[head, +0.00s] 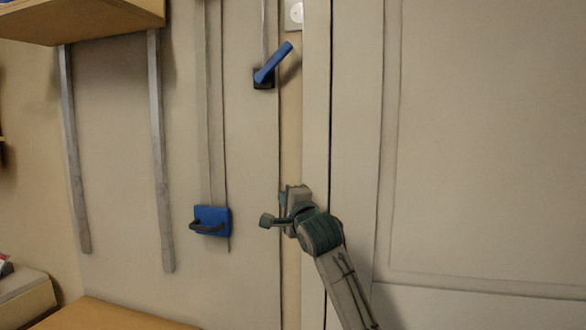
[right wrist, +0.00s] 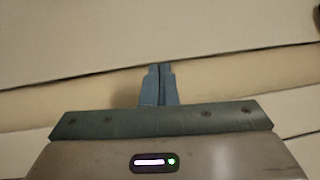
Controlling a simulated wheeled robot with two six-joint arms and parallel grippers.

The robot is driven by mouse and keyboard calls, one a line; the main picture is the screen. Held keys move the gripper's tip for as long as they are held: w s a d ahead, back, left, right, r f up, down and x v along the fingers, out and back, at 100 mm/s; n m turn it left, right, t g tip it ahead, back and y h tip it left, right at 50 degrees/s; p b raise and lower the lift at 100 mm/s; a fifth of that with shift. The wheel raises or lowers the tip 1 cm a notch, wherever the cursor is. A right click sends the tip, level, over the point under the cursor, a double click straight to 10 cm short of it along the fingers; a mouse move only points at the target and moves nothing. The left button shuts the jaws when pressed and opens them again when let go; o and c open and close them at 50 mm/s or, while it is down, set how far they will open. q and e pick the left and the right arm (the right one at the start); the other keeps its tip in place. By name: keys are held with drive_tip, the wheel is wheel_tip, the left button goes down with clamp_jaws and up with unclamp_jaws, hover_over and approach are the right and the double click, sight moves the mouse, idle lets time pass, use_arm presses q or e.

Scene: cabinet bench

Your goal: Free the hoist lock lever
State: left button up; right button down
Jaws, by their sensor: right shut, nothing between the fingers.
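The blue lever (head: 276,62) sits on a small dark mount (head: 263,80) on the wall panel, upper middle of the head view. It slants up and to the right from the mount. My right gripper (head: 283,198) is well below the lever, apart from it, in front of the narrow tan strip. In the right wrist view its two blue fingers (right wrist: 158,84) are shut together with nothing between them. The lever cannot be made out in that view. My left gripper is not in view.
A blue block (head: 222,216) with a dark handle (head: 208,227) sits low on a vertical rail (head: 214,120), left of my right gripper. A wooden shelf (head: 80,18) with two grey uprights is at upper left. A large pale door panel (head: 480,140) fills the right.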

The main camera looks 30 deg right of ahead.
sight(274, 62)
drive_tip(key=s+r+m+t+h, duration=0.1)
drive_tip(key=s+r, duration=0.5)
drive_tip(key=r, duration=0.6)
drive_tip(key=s+d+r+m+t, duration=0.1)
drive_tip(key=s+r+m+t, duration=0.2)
drive_tip(key=r, duration=0.9)
drive_tip(key=s+m, duration=0.3)
drive_tip(key=shift+s+r+h, duration=0.15)
drive_tip(key=shift+r+h, duration=0.15)
drive_tip(key=shift+h, duration=0.1)
drive_tip(key=p+x, duration=0.3)
drive_tip(key=x, duration=0.2)
drive_tip(key=p+x, duration=0.4)
drive_tip(key=x, duration=0.1)
drive_tip(key=shift+r, duration=0.55)
drive_tip(key=shift+w+a+r+p, duration=0.95)
drive_tip(key=shift+a+r+p, duration=0.05)
drive_tip(key=shift+r+p, duration=0.1)
